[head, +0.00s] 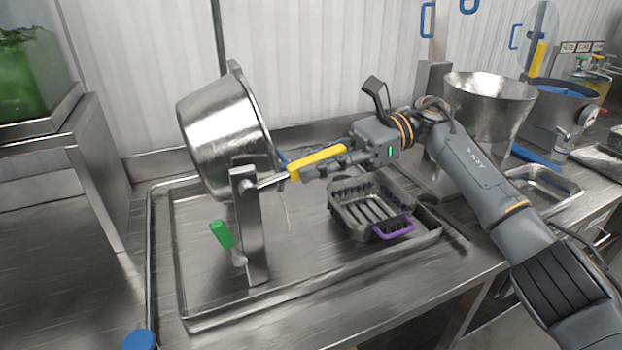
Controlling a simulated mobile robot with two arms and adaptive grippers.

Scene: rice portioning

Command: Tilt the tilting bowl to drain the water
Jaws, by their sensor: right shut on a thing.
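The tilting bowl (222,140) is a shiny metal bowl on a metal stand (252,235) at the left of the counter. It is tipped, with its opening turned toward the right, and its inside is hidden. A yellow handle (317,161) sticks out to the right of the bowl's pivot. My right gripper (318,166) is shut on the yellow handle, reaching in from the right. A thin pale streak hangs below the bowl's right side; I cannot tell if it is water. My left gripper is not in view.
A shallow metal tray (190,270) lies under the stand. A basket with a purple handle (394,228) stands in its right part. A green handle (222,234) is beside the stand. A metal funnel (490,100) stands at the right. A green container (30,75) is at far left.

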